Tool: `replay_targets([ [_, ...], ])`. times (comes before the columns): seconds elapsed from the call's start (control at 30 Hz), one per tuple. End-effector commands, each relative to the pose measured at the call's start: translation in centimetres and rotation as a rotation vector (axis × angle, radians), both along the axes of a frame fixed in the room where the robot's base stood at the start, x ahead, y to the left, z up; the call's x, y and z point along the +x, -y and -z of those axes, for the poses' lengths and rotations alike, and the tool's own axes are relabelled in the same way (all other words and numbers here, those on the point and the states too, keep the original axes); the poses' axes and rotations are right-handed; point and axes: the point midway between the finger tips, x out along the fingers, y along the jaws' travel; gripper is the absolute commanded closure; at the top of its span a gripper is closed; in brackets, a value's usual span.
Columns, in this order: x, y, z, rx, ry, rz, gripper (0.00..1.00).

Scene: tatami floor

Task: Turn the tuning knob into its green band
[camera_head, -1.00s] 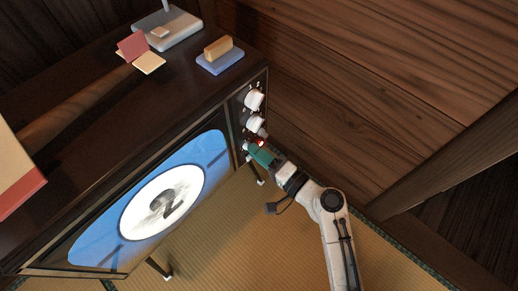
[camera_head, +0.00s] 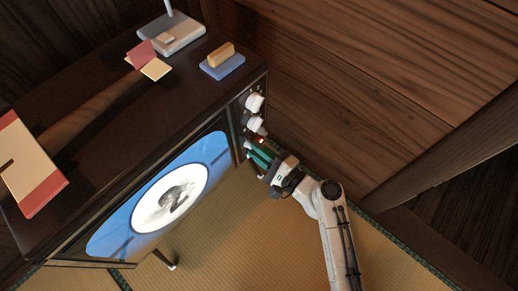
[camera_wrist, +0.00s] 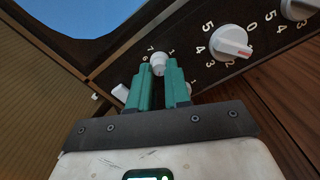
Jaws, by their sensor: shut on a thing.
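A television-like cabinet (camera_head: 105,99) has a column of white knobs on its dark panel. My gripper (camera_wrist: 164,68) has its two teal fingers on either side of a small white knob (camera_wrist: 158,57) with printed numbers around it, and is shut on it. In the head view my gripper (camera_head: 250,151) is at the lower part of the panel, and the fingers largely hide that knob. I see no green band; it may be hidden.
A larger knob (camera_wrist: 231,43) with a red mark sits right of my fingers, with another (camera_wrist: 299,8) beyond it. A small white part (camera_wrist: 120,92) is close on the left. A wooden wall (camera_head: 370,85) rises beside the panel. Several small objects lie on the cabinet top.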

Motion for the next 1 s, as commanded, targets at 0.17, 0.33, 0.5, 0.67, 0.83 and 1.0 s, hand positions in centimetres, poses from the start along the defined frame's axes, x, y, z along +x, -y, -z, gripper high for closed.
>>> replay_targets([
  [0.17,0.09,0.18,0.13,0.005,-0.01,0.004,1.0],
  [0.33,0.08,0.19,0.16,0.005,-0.01,0.004,1.0],
  [0.5,0.08,0.19,0.16,0.004,-0.009,0.004,0.78],
  [0.67,0.04,0.11,0.11,0.005,-0.009,0.003,0.62],
  [0.83,0.02,0.06,0.07,0.005,-0.008,0.002,0.57],
  [1.0,-0.12,0.22,0.05,0.006,-0.009,0.002,0.57],
])
